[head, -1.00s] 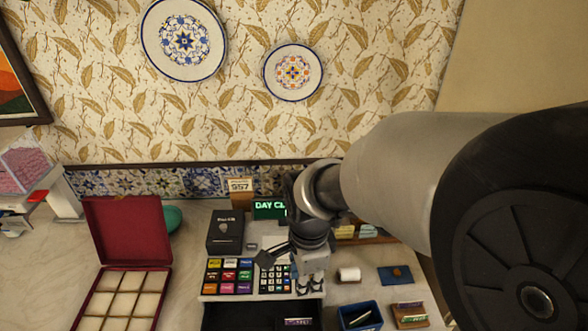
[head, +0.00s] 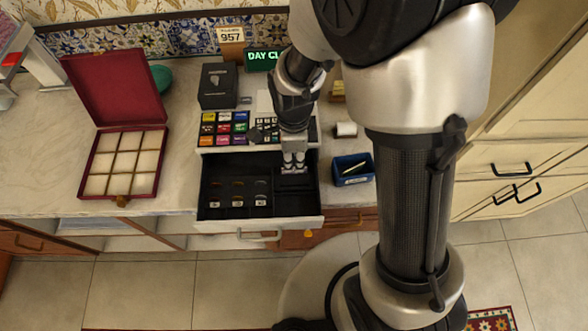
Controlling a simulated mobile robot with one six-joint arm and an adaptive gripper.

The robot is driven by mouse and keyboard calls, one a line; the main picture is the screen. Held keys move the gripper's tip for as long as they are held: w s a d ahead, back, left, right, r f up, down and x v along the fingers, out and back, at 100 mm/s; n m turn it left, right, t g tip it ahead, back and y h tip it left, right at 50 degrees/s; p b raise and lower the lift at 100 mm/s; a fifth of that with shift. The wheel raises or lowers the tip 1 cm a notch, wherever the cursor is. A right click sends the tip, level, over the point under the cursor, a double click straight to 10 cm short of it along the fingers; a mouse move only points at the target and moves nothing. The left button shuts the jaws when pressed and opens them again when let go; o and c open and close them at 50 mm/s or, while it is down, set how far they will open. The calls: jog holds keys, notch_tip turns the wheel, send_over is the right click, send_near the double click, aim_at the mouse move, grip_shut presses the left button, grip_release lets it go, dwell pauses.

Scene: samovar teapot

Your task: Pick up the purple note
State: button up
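My gripper (head: 293,170) points down over the back right part of the open black cash drawer (head: 232,218). Its pale fingers are small in the view, and I cannot tell whether they are open or shut. I cannot make out a purple note in the drawer now; the gripper covers part of the right side, where dark compartments show. The left compartments hold a few coins, with small white labels in front of them.
The cash register (head: 220,130) with coloured keys stands behind the drawer. A blue box (head: 353,170) is to the right, with a white roll (head: 346,129) behind it. An open red box (head: 125,163) is on the left. My arm hides much of the right side.

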aim_at(294, 171)
notch_tip(294, 171, down, 5)
jog(key=shift+s+f+b, duration=0.1)
jog(key=shift+f+b, duration=0.1)
jog(key=shift+b, duration=0.9)
jog(key=shift+r, duration=0.1)
grip_shut()
